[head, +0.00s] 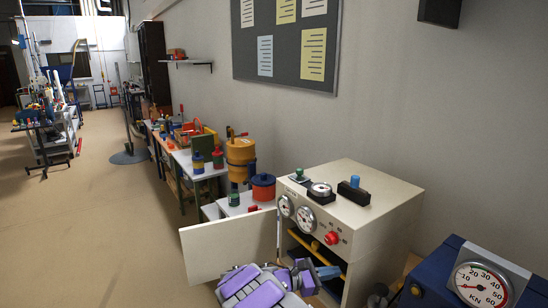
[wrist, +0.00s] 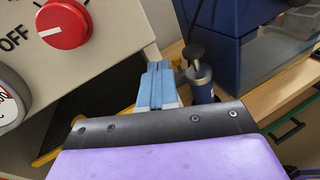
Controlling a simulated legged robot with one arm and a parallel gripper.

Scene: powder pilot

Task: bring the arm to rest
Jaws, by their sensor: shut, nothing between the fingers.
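My arm (head: 255,290), with purple covers, shows at the bottom middle of the head view, in front of the cream machine (head: 385,215). My gripper (head: 328,272) has blue fingers and is at the machine's open lower front. In the wrist view my gripper (wrist: 157,82) is shut with nothing between its fingers. It points toward the machine's lower right edge, below the red knob (wrist: 64,24). The knob also shows on the front panel in the head view (head: 332,238). Whether the fingers touch the machine, I cannot tell.
The machine's door (head: 228,245) stands open to the left of my arm. A blue unit with a KN gauge (head: 480,284) is at the right. A dark cylinder with a black knob (wrist: 200,75) stands close right of the fingers. Open floor (head: 95,235) lies left.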

